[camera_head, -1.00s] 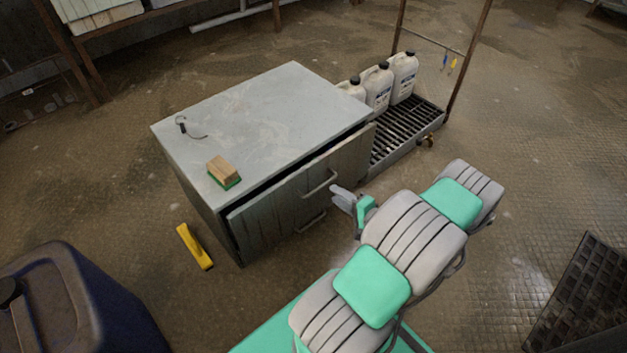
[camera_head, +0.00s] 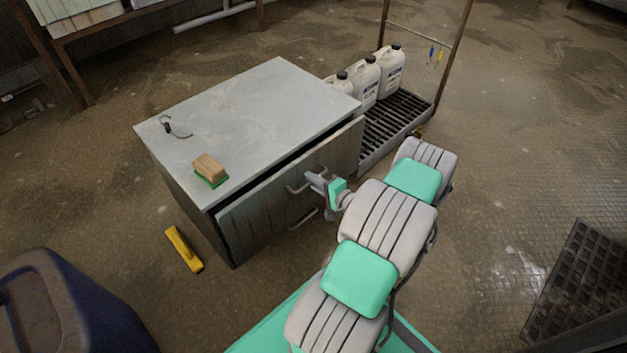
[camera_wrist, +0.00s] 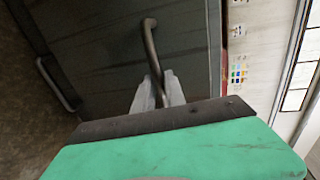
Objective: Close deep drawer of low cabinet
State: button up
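The low cabinet (camera_head: 250,100) is a grey box with a pale flat top. Its deep drawer (camera_head: 262,205) stands out a little from the body, with a dark gap along its top edge. The drawer's bar handle (camera_head: 297,188) is on the front; it also shows in the wrist view (camera_wrist: 150,42). My gripper (camera_head: 314,181) is at this handle. In the wrist view its two fingers (camera_wrist: 157,88) stand apart, one on each side of the bar. Whether they touch it is unclear. A second handle (camera_head: 303,219) sits lower on the cabinet front.
A wooden block with a green underside (camera_head: 210,170) and a small dark hooked item (camera_head: 170,128) lie on the cabinet top. White jugs (camera_head: 365,80) stand on a grated rack (camera_head: 398,122) behind. A yellow object (camera_head: 183,249) and a dark blue bin (camera_head: 65,305) are at left.

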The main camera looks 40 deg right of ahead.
grip_shut()
dwell(0.8)
